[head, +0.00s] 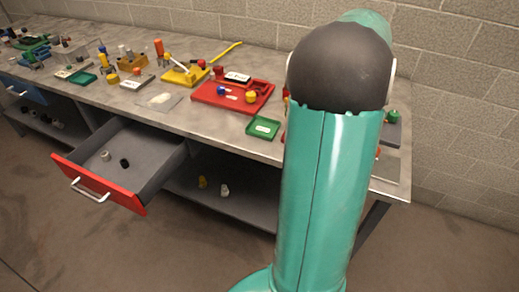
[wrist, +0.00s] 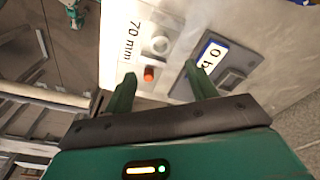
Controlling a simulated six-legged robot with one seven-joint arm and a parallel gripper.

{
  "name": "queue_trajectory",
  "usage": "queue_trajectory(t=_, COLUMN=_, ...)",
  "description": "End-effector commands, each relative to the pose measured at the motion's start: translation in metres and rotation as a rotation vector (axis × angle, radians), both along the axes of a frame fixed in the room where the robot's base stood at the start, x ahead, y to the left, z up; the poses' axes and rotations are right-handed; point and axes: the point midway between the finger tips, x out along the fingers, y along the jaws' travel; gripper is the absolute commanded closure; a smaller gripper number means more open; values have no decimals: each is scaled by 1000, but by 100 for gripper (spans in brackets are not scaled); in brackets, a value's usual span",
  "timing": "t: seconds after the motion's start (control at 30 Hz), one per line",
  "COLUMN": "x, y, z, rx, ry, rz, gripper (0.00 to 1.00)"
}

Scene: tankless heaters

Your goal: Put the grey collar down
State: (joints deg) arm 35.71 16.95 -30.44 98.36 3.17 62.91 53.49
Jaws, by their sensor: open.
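My gripper (wrist: 159,70) shows in the wrist view with its two green fingers apart and nothing clearly held between them. A small round pale grey piece (wrist: 160,45), which may be the grey collar, sits beyond the fingertips on a white plate (wrist: 133,60) marked "70 mm". I cannot tell its exact shape. A short orange-red peg (wrist: 149,74) shows between the fingertips, nearer than the pale piece. In the head view my arm hides the gripper and this part of the bench.
In the wrist view a grey block (wrist: 236,80) with a blue-edged label lies right of the plate. In the head view an open red-fronted drawer (head: 150,190) juts out, holding small pieces. A red tray (head: 208,98) and green tray (head: 263,127) lie on the bench (head: 200,123).

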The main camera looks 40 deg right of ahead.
Motion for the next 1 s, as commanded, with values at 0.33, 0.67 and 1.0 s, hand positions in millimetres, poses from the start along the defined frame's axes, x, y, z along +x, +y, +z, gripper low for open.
queue_trajectory(t=0.33, x=64, y=105, z=33, rx=-5, ry=-108, rz=420, gripper=43)
queue_trajectory(t=0.67, x=95, y=310, z=70, rx=-106, ry=-222, rz=1227, gripper=43)
queue_trajectory(t=1.0, x=42, y=459, z=66, rx=-332, ry=-236, rz=1940, gripper=43)
